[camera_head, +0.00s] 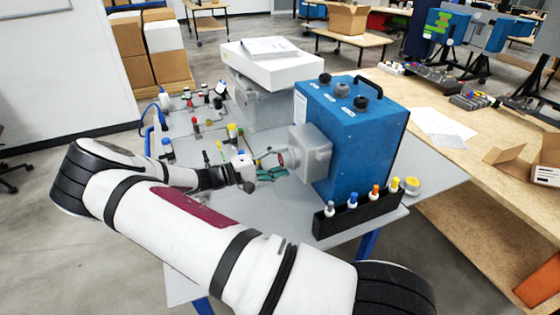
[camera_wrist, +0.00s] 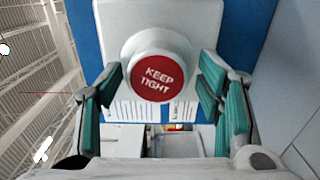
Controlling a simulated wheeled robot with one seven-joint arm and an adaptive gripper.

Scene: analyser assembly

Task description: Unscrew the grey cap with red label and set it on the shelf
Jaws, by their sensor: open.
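The grey cap with a round red label reading "KEEP TIGHT" (camera_wrist: 158,77) faces my wrist camera. In the head view its red face (camera_head: 281,158) shows small on the left end of a grey housing (camera_head: 312,152) on the blue analyser (camera_head: 352,130). My gripper (camera_head: 264,168) is in front of the cap, partly hidden by my own wrist. In the wrist view the green-padded fingers (camera_wrist: 160,84) stand wide apart, one on each side of the cap, with visible gaps. They do not touch it. I cannot make out which surface is the shelf.
A black rack (camera_head: 358,214) with several colour-capped bottles stands at the table's right front. Small colour-topped parts, including a red-topped one (camera_head: 196,126), stand on the grey table's left. A white box (camera_head: 268,66) lies behind. A wooden bench (camera_head: 455,160) is at right.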

